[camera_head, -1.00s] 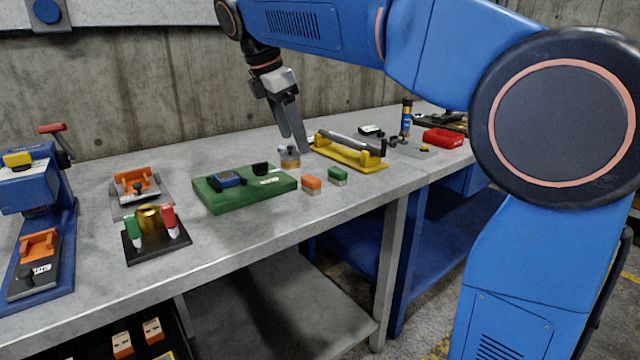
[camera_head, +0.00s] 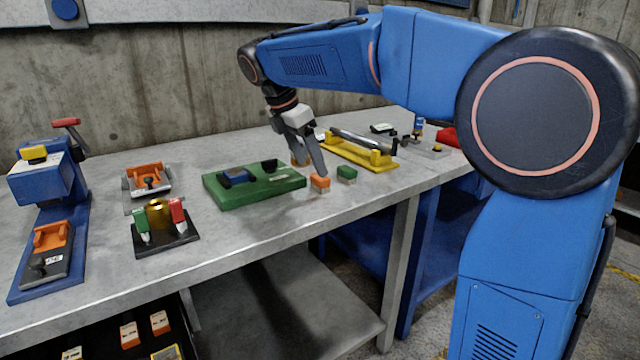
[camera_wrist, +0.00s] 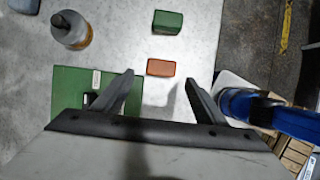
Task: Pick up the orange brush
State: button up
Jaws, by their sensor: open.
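The orange brush (camera_head: 320,184) is a small block with an orange top and a pale lower part, on the grey bench near its front edge. In the wrist view the orange brush (camera_wrist: 161,67) shows as a plain orange rectangle, just beyond the gap between the fingertips. My gripper (camera_head: 314,168) is open and empty, pointing down close above the brush. In the wrist view my gripper (camera_wrist: 159,80) has its two fingers spread wider than the brush. I cannot tell the exact height left between fingertips and brush.
A similar green brush (camera_head: 347,173) stands just right of the orange one. A green board (camera_head: 255,194) lies to the left. An amber jar (camera_wrist: 72,30) is behind my gripper, and a yellow stand (camera_head: 358,152) is beyond. The bench front is clear.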

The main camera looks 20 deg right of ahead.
aim_at(320, 183)
jog(key=shift+d+x, duration=0.15)
jog(key=shift+x, duration=1.45)
jog(key=shift+d+x, duration=0.2)
jog(key=shift+x, duration=1.45)
jog(key=shift+r, duration=0.15)
jog(key=c, duration=1.2)
